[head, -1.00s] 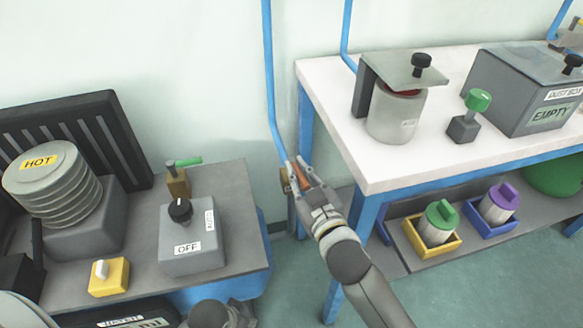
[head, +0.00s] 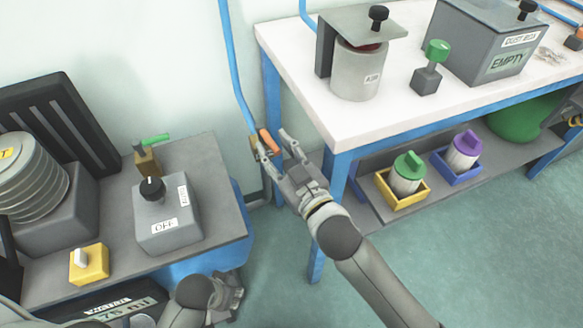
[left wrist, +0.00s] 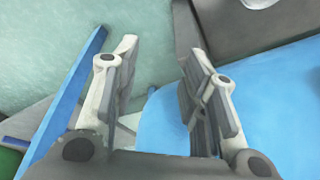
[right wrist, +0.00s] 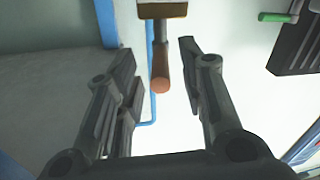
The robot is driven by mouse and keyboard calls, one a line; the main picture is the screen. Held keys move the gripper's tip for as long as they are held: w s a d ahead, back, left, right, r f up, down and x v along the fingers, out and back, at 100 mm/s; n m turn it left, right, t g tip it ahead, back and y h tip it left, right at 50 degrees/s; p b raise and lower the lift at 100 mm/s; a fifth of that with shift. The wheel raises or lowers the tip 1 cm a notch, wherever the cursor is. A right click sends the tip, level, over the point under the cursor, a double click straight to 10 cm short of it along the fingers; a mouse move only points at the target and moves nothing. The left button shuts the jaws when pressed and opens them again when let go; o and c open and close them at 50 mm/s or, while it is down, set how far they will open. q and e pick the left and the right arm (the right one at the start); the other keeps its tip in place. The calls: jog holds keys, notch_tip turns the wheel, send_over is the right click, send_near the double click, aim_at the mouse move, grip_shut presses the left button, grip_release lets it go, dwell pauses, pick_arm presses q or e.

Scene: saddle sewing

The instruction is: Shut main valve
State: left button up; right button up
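A valve with an orange handle (head: 268,141) and a brass body (head: 255,147) sits on the blue wall pipe between the two tables. My right gripper (head: 274,146) is open at this handle. In the right wrist view the handle (right wrist: 160,76) hangs from the brass body (right wrist: 162,9) between the spread fingers (right wrist: 154,55), with gaps on both sides. My left gripper (head: 232,294) is low in front of the left table, far from the valve. In the left wrist view it (left wrist: 158,60) is open and empty.
The left table (head: 105,222) holds a grey OFF switch box (head: 167,222), a green-handled brass valve (head: 147,157), a yellow switch (head: 88,264) and a hot stack (head: 28,180). The white table (head: 300,70) stands close right of my right gripper, its blue leg (head: 318,262) beside my arm.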

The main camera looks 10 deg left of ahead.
jog(key=v, duration=0.8)
